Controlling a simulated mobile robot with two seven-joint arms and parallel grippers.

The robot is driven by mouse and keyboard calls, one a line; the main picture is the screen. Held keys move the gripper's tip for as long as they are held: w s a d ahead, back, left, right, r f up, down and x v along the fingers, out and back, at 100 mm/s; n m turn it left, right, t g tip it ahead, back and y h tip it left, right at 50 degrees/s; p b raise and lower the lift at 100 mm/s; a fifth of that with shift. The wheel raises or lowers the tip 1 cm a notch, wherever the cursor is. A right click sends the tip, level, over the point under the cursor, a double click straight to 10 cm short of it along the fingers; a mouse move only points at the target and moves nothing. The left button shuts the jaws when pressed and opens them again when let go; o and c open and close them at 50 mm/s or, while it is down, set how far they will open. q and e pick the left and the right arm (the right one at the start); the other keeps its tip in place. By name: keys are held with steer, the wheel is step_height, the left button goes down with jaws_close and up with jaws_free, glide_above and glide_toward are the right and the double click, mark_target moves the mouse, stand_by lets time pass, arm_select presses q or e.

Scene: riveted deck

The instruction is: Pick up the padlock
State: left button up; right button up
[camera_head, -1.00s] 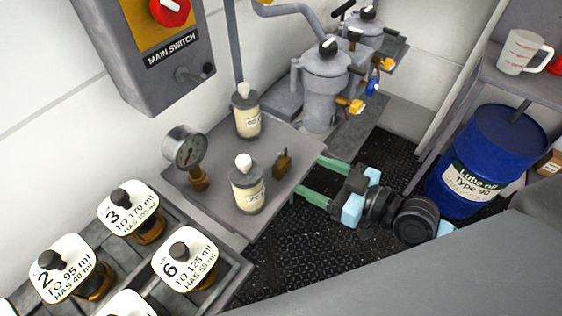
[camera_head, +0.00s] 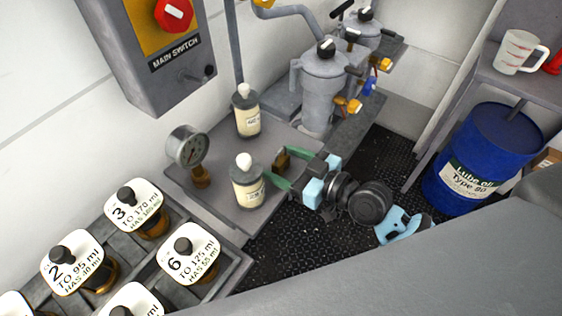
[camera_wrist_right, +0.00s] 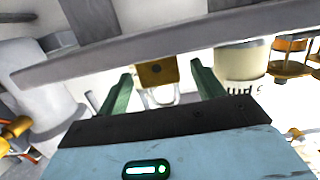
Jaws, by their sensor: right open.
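The padlock (camera_head: 281,163) is a small brass-brown block near the right edge of the grey table (camera_head: 222,213). My right gripper (camera_head: 277,166) has its two green fingers apart, and their tips reach the table edge on either side of the padlock. In the right wrist view the brass body of the padlock (camera_wrist_right: 156,72) and its pale shackle lie between the open fingers (camera_wrist_right: 161,76). I cannot tell whether either finger touches it. My left gripper is not in view.
A cream bottle (camera_head: 247,190) stands close left of the padlock, with another bottle (camera_head: 247,118) behind. A pressure gauge (camera_head: 187,147) is at the table's left. A grey filter housing (camera_head: 322,90) stands behind. A blue drum (camera_head: 483,160) stands right on the dark floor.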

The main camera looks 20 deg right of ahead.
steer(key=shift+c, duration=0.2)
steer(key=c, duration=1)
steer(key=shift+c, duration=0.3)
steer(key=shift+r, duration=0.15)
steer(key=shift+r+p, duration=0.3)
steer(key=shift+r, duration=1.3)
steer(key=s+r, duration=0.1)
steer(key=s, duration=1.5)
steer(key=shift+r, duration=0.3)
steer(key=shift+a, duration=0.1)
